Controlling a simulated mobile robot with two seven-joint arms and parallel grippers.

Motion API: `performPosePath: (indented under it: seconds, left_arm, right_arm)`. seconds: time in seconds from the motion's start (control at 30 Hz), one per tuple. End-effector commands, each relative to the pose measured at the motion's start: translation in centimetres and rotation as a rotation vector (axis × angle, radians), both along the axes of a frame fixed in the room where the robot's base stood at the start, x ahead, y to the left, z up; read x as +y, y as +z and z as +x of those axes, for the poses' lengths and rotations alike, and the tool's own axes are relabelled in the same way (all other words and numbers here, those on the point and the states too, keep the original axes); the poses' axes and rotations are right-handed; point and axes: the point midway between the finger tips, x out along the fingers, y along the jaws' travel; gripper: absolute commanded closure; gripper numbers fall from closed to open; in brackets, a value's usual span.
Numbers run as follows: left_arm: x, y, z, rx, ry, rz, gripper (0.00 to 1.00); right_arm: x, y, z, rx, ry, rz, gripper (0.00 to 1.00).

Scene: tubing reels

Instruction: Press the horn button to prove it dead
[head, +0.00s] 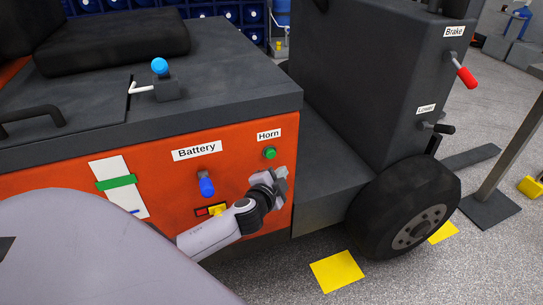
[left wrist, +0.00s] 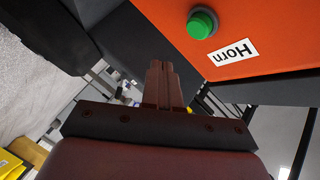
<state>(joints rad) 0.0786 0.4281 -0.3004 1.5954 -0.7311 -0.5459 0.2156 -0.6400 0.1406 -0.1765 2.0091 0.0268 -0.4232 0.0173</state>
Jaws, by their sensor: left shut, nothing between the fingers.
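The green horn button (head: 269,153) sits on the orange side panel of the vehicle, just under the white "Horn" label (head: 268,134). In the left wrist view the green button (left wrist: 202,22) shows at the top, with its label (left wrist: 232,52) upside down beside it. My left gripper (head: 281,174) is in front of the panel, a little below and right of the button in the head view. In the left wrist view its fingers (left wrist: 161,70) are together and empty, with a visible gap in the picture to the button. My right gripper is not in view.
A blue-handled battery switch (head: 206,185) and a yellow connector (head: 217,209) are on the panel left of my gripper. A red-handled brake lever (head: 466,77) and a lower lever (head: 440,128) are at the right, above a black wheel (head: 405,215). Yellow mats (head: 337,271) lie on the floor.

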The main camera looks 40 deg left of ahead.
Motion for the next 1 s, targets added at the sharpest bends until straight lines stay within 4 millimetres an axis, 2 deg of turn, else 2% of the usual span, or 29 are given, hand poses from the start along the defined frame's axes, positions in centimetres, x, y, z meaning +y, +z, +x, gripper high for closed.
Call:
performPosePath:
  seconds: [0.1, 0.33, 1.0]
  left_arm:
    - [1.5, 0.1, 0.9, -0.002, 0.002, 0.001, 1.0]
    - [3.2, 0.0, 2.0, -0.001, 0.002, 0.001, 1.0]
    - [3.5, 0.0, 2.2, -0.001, 0.002, 0.0, 1.0]
  right_arm:
    - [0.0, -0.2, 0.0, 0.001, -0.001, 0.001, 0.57]
    - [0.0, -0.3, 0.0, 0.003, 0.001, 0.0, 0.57]
    - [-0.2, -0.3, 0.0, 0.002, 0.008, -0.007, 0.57]
